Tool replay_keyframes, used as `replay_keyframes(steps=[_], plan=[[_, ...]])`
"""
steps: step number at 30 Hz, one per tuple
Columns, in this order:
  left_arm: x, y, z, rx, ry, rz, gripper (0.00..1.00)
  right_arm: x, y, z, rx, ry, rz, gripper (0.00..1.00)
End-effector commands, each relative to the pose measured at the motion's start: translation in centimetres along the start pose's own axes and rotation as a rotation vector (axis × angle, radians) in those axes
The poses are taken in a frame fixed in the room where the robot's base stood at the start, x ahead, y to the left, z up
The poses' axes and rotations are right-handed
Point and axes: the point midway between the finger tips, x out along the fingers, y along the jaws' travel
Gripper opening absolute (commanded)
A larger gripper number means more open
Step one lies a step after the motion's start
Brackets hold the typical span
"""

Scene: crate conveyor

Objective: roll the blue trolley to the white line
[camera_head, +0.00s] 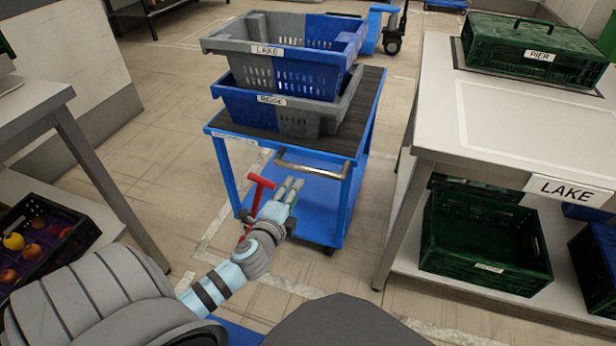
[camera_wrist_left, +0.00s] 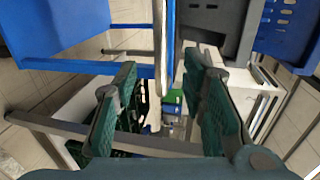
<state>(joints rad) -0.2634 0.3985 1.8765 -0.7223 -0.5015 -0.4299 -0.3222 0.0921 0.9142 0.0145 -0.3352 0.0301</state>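The blue trolley (camera_head: 340,195) stands ahead of me with a dark top deck and a metal push handle (camera_head: 312,169) on its near side. My left gripper (camera_head: 292,184) is just below and in front of the handle. In the left wrist view, the left gripper (camera_wrist_left: 165,105) has its green-padded fingers apart, with the pale handle bar (camera_wrist_left: 164,60) showing in the gap; I cannot tell whether it touches. Pale floor lines (camera_head: 222,225) run beside and in front of the trolley; which is the target cannot be told. My right gripper is out of view.
A red T-shaped lever (camera_head: 261,182) stands by my left wrist. A white table (camera_head: 445,130) with green crates is close right; another table (camera_head: 75,125) stands left.

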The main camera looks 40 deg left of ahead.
Motion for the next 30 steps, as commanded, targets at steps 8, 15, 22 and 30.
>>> replay_keyframes(steps=[8, 15, 22, 30], plan=[[7.9, 0.2, 0.0, -0.005, -0.001, 0.000, 0.38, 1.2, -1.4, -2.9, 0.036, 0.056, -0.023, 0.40], [11.9, 0.1, 0.0, -0.005, 0.001, 0.002, 0.38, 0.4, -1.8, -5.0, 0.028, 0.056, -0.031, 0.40], [12.4, -0.1, -0.1, -0.006, 0.002, 0.004, 0.38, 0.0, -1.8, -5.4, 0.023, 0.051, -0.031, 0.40], [12.4, -0.1, -0.1, -0.006, 0.002, 0.004, 0.11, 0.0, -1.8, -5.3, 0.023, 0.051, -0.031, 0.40]])
